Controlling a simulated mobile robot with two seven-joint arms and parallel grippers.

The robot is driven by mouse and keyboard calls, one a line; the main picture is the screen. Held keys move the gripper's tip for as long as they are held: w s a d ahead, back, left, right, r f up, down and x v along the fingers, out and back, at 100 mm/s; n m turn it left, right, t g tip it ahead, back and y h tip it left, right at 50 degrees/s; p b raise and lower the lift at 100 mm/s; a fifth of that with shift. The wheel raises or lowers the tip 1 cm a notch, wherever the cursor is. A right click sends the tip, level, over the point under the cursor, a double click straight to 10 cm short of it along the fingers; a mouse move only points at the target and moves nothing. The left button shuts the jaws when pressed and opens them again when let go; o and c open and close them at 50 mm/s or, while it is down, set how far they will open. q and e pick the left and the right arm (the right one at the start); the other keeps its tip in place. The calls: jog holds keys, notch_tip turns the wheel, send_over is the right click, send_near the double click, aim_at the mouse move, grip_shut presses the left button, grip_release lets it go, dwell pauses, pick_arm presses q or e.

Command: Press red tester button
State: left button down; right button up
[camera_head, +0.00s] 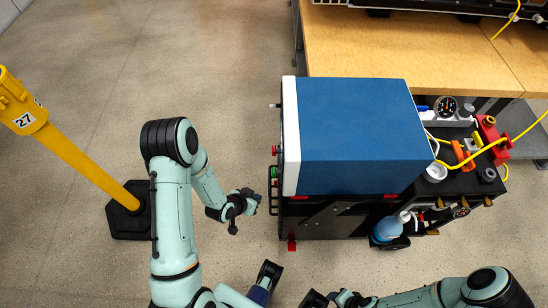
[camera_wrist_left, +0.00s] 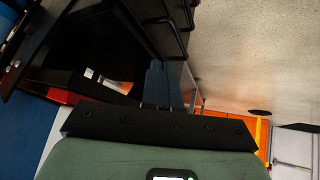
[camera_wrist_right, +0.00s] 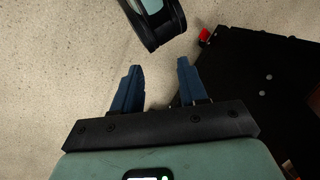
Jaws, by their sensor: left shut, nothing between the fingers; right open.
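The tester is a large box with a blue top (camera_head: 365,125) and a white front edge, standing on a dark cart. A small red button (camera_head: 275,150) sticks out from its left-facing front, with a green one (camera_head: 274,172) beside it. My left gripper (camera_head: 250,200) is just left of that front, below the buttons in the head view and apart from the red one. Its fingers are shut and empty in the left wrist view (camera_wrist_left: 162,75); I cannot make out the red button there. My right gripper (camera_wrist_right: 158,68) is open and empty over the floor.
A black handle (camera_head: 271,190) sticks out from the tester's front near my left gripper. A yellow post (camera_head: 80,160) marked 27 stands at left. A wooden bench (camera_head: 400,55) is behind, and tools crowd the cart's right side.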

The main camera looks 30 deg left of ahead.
aim_at(274, 151)
pick_arm(q)
jog(key=w+a+r+m+t+h+b, duration=0.1)
jog(key=w+a+r+m+t+b, duration=0.2)
jog(key=a+r+m+t+b, duration=0.1)
jog(key=w+a+r+m+t+h+b, duration=0.1)
jog(key=w+a+r+m+t+b, duration=0.2)
jog(key=a+r+m+b, duration=0.3)
notch_tip(274, 151, up, 2)
jog(key=shift+a+r+t+h+b, duration=0.15)
jog(key=shift+a+t+h+b, duration=0.25)
jog(key=shift+a+t+b, duration=0.45)
pick_arm(e)
jog(key=w+d+f, duration=0.2)
jog(key=f, duration=0.5)
jog(key=w+d+f+t+h, duration=0.1)
jog(key=w+f, duration=0.2)
jog(key=f, duration=0.4)
jog(key=shift+d+f+m, duration=0.35)
jog(key=shift+m, duration=0.05)
pick_arm(q)
jog(key=shift+w+d, duration=0.1)
pick_arm(e)
jog(key=shift+s, duration=0.1)
